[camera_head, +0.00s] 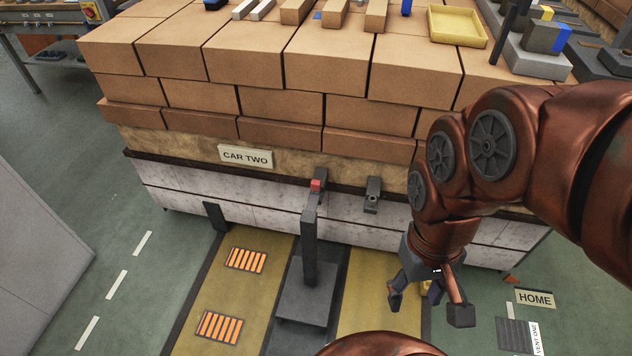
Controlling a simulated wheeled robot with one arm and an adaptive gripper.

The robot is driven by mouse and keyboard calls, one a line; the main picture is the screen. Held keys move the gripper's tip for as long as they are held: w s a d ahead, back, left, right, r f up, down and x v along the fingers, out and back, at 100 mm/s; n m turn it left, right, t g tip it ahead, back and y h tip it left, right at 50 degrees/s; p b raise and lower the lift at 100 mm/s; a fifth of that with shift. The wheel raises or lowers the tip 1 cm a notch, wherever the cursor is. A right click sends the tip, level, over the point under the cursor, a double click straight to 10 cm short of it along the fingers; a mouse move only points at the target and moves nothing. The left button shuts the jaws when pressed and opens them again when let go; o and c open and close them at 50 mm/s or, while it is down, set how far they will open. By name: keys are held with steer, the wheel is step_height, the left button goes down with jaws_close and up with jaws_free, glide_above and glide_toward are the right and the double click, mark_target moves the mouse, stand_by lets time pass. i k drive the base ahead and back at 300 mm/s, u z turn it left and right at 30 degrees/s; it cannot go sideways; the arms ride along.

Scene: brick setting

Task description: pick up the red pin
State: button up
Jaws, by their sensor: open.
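A small red block-like piece, which looks like the red pin (316,185), sits at the top of a dark grey upright post (309,245), close against the side of the brick car. Its exact shape is too small to tell. My gripper (428,306) points downward to the right of the post and lower in the picture. Its fingers are spread apart, with nothing seen between them. It is clear of the red pin.
The car (190,185) is stacked with tan bricks (245,55) and bears a CAR TWO sign (245,157). A grey bracket (373,195) juts from its side, right of the post. A yellow tray (458,25) lies on top. Open green floor (130,255) lies left.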

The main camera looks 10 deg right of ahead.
mark_target(315, 184)
steer(key=z, duration=0.75)
steer(key=i, duration=0.6)
steer(key=u, duration=2.55)
